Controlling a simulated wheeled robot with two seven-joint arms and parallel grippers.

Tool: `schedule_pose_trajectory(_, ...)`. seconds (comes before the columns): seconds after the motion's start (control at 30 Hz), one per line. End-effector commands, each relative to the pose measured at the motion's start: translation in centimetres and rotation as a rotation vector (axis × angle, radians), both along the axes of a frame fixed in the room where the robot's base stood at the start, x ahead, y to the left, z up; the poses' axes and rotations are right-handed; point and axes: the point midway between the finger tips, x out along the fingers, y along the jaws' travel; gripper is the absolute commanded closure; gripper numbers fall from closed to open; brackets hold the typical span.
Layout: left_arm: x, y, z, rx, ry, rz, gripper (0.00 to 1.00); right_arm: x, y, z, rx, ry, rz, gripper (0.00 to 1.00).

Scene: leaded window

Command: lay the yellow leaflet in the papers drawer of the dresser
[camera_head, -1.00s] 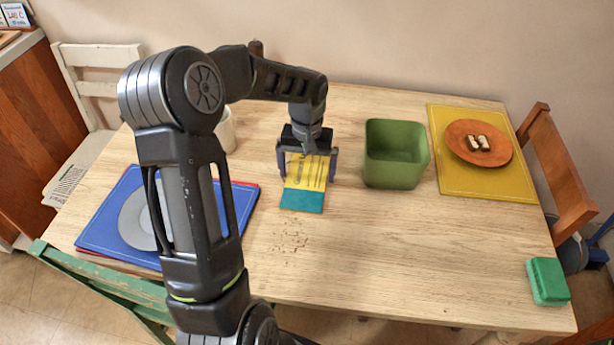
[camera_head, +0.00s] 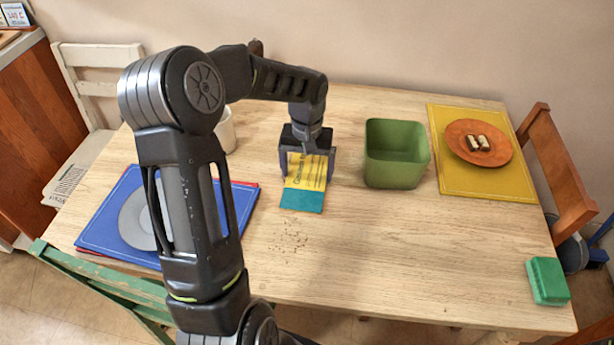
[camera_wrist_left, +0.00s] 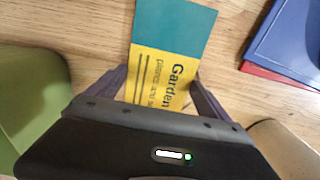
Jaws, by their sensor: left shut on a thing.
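The yellow leaflet (camera_head: 306,174) has dark print and a teal band at its near end. It is at the middle of the table, and it also shows in the left wrist view (camera_wrist_left: 164,75), where "Garden" can be read. My left gripper (camera_head: 307,172) is over its far part, fingers pointing down and shut on the leaflet. The gripper hides the leaflet's far end. I cannot tell whether the leaflet touches the table. A brown wooden cabinet (camera_head: 38,118) at the left edge may be the dresser; no open drawer shows. My right gripper is not in view.
A green bin (camera_head: 396,178) stands just right of the gripper, a white cup (camera_head: 228,130) to its left. Blue placemat (camera_head: 100,232) with grey plate lies left. A yellow mat (camera_head: 480,185) with brown plate and a green box (camera_head: 547,281) are right. The table's front middle holds only crumbs.

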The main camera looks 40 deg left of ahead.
Motion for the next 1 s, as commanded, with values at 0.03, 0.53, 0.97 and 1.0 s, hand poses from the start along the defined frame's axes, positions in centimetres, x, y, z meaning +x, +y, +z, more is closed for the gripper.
schedule_pose_trajectory(0.03, 0.0, 0.0, 0.0, 0.0, 0.0, 0.0, 0.43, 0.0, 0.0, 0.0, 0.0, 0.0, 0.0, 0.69)
schedule_pose_trajectory(0.53, 0.1, 0.0, 1.6, 0.001, -0.003, 0.0, 0.55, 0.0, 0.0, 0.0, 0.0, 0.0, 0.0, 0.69)
schedule_pose_trajectory(0.97, 0.1, 0.0, 9.1, 0.001, -0.002, 0.0, 0.55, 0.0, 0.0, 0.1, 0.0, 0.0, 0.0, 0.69)
schedule_pose_trajectory(1.0, 0.1, 0.0, 9.5, 0.0, -0.002, 0.0, 0.55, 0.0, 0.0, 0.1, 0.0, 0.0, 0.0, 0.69)
